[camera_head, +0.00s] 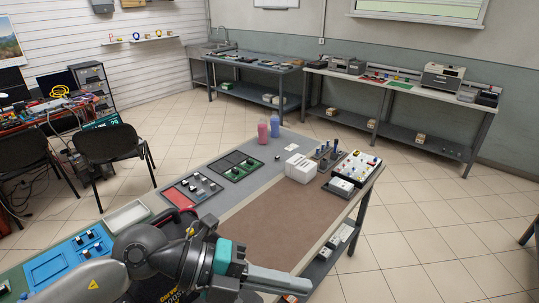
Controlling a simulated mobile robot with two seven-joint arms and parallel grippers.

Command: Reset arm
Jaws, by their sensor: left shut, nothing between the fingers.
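My left arm comes in from the lower left over the near part of the table (245,222). My left gripper (300,284) points to the right above the table's near right edge, with its grey fingers closed and empty. A teal band sits behind the fingers. The arm hides part of the table's near side. My right gripper is not in view. No coolant hose can be made out clearly on the table.
The brown mat is mostly bare. Chairs stand left; benches stand behind.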

